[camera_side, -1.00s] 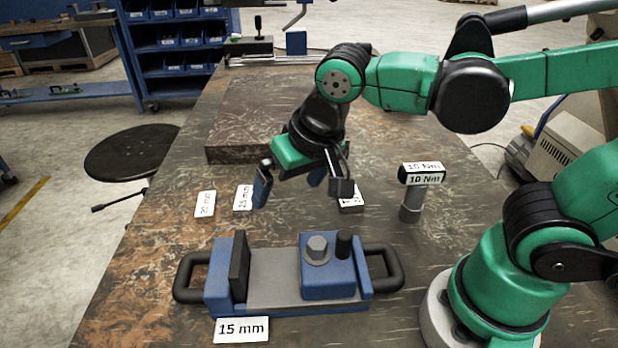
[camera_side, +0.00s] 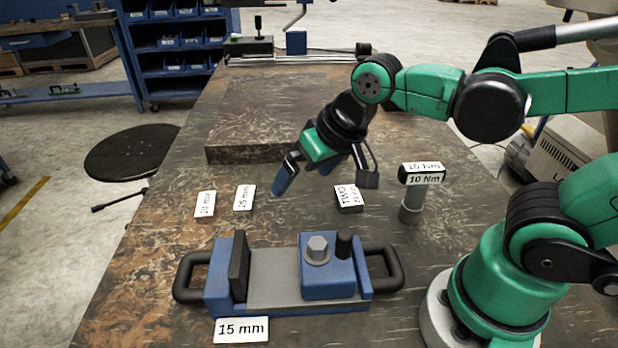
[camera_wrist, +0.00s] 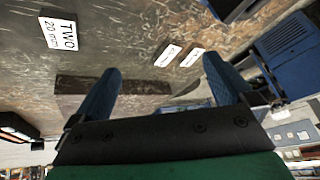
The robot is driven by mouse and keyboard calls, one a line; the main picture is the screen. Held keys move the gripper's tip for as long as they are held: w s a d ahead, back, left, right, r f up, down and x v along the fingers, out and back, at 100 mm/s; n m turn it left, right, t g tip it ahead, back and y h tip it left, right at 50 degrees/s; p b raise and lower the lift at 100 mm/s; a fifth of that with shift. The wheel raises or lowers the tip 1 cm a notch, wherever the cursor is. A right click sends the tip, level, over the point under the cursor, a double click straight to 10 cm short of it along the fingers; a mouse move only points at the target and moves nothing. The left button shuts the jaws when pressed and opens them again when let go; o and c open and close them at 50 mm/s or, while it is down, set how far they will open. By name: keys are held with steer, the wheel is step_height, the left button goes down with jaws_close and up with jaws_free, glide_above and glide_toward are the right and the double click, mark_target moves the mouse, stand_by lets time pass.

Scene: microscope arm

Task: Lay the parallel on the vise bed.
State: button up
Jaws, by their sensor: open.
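The blue vise (camera_side: 335,283) stands at the front of the table, with its grey bed (camera_side: 270,290) bare between a dark jaw plate at left and a blue block at right. No piece is plainly recognisable as the parallel. A dark block labelled "TWO 20 mm" (camera_side: 349,198) lies behind the vise; it also shows in the wrist view (camera_wrist: 60,33). Small white-topped pieces marked 20 mm (camera_side: 205,204) and 25 mm (camera_side: 244,198) lie farther left. My gripper (camera_side: 304,180) is open and empty above the table, between the 25 mm piece and the labelled block.
A "15 mm" label (camera_side: 241,330) is at the vise's front. A post with a "10 Nm" head (camera_side: 411,203) stands right of the labelled block. A large dark slab (camera_side: 250,153) lies behind my gripper. Bare table separates the small pieces from the vise.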

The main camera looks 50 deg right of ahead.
mark_target(241, 334)
steer(key=a+f+m+g, duration=0.1)
steer(key=a, duration=0.2)
steer(key=a+f+m+g, duration=0.1)
steer(key=a, duration=0.2)
steer(key=a+f+m+g, duration=0.1)
steer(key=a, duration=0.3)
steer(key=shift+s+f+m+g, duration=0.1)
steer(key=shift+s+m+g, duration=0.05)
steer(key=shift+m+g, duration=0.15)
steer(key=s+a+f+m, duration=0.1)
steer(key=a, duration=0.1)
steer(key=s+a+f+m+g, duration=0.1)
steer(key=a+f, duration=0.1)
steer(key=s+a+f+m+g, duration=0.1)
steer(key=a, duration=0.2)
steer(key=shift+s+a+f+h, duration=0.1)
steer(key=shift+s+f+h, duration=0.1)
steer(key=shift+h, duration=0.2)
steer(key=shift+m, duration=0.3)
steer(key=shift+f, duration=2.75)
steer(key=c, duration=1.4)
steer(key=shift+r, duration=0.15)
